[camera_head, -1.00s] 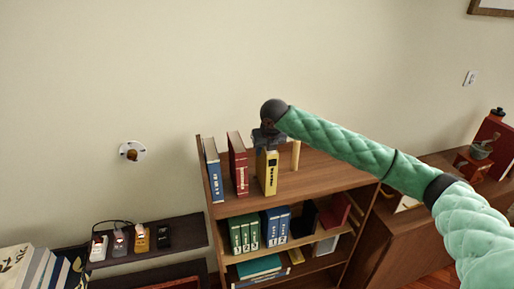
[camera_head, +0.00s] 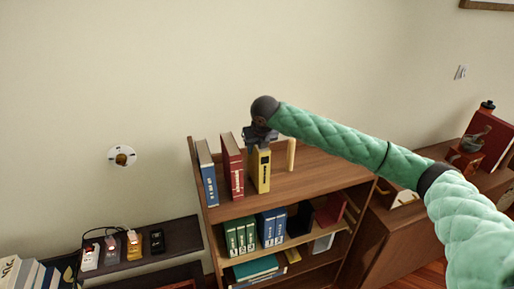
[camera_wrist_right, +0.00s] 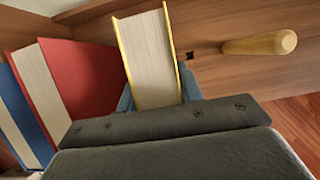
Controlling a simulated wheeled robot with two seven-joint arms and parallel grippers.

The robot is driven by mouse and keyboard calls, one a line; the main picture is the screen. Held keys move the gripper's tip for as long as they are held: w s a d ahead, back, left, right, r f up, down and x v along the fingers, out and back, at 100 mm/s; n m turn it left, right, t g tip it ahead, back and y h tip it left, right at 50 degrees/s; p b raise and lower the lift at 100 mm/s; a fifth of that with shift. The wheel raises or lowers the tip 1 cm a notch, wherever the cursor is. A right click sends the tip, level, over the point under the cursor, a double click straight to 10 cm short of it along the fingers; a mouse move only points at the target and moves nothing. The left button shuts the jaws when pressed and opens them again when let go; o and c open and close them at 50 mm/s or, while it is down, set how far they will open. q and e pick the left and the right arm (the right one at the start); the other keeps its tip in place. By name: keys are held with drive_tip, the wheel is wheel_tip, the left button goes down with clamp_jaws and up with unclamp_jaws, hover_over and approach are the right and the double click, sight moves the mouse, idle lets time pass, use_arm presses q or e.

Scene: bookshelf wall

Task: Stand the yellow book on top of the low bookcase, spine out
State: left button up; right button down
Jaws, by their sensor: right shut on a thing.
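The yellow book (camera_head: 260,172) stands upright on top of the low bookcase (camera_head: 320,176), its labelled spine facing out toward the head camera. My right gripper (camera_head: 260,137) is above and behind it, shut on the book's upper part. In the right wrist view the yellow book (camera_wrist_right: 150,58) sits between the gripper's fingers (camera_wrist_right: 158,100), with its page edges toward the camera. Whether its bottom bears fully on the top board is hard to tell. My left gripper is not in view.
A red book (camera_head: 232,166) and a blue book (camera_head: 207,172) stand left of the yellow book, with a small gap. A wooden peg (camera_head: 291,155) rises close on its right. Bare top board lies further right. Shelves below hold green binders (camera_head: 240,236) and blue binders (camera_head: 271,228).

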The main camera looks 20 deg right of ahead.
drive_tip(key=shift+f, duration=0.15)
idle(0.3)
drive_tip(key=c, duration=0.9)
unclamp_jaws()
drive_tip(key=shift+o, duration=0.3)
drive_tip(key=shift+f, duration=0.1)
drive_tip(key=shift+s, duration=0.1)
